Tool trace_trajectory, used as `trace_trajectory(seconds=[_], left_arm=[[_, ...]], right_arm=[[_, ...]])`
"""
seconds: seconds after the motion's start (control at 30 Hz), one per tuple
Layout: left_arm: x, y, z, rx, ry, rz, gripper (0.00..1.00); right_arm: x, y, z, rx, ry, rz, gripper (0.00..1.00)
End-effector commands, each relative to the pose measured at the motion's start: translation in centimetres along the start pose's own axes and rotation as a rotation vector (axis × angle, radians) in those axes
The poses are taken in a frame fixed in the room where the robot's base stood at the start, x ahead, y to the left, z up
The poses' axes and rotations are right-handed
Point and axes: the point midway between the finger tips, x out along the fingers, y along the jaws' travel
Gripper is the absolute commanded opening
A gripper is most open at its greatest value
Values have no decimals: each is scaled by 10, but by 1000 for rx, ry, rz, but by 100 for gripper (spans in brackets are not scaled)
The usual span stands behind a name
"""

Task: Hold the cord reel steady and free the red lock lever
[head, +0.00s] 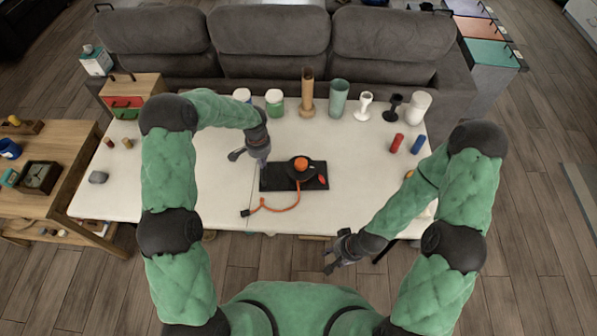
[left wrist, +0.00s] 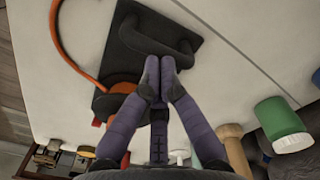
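The cord reel is a dark drum (head: 296,173) with an orange centre, on a black base plate (head: 272,183) on the white table. A small red lever (head: 321,181) shows at the plate's right end in the head view. An orange cord (head: 278,209) curls from the reel to a dark plug (head: 245,213). My right gripper (head: 336,256) is open and empty off the table's front edge.
Jars, a wooden cylinder (head: 307,95), a teal cup (head: 338,99) and goblets stand along the back edge. Red (head: 397,143) and blue (head: 418,144) cylinders lie at the right. A drawer box (head: 130,91) stands back left. The table left of the plate is mostly clear.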

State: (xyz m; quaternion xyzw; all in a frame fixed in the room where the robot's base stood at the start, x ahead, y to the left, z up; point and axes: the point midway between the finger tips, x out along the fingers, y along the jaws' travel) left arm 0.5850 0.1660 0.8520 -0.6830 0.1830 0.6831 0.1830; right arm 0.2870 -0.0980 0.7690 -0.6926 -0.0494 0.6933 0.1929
Motion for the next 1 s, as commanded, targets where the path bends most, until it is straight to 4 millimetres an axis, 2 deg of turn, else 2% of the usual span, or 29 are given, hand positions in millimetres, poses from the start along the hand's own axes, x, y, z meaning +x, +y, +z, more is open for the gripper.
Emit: trace_trajectory(seconds=[1.0], left_arm=[[8,0,0,0,0,0,0]], right_arm=[[6,2,0,0,0,0,40]])
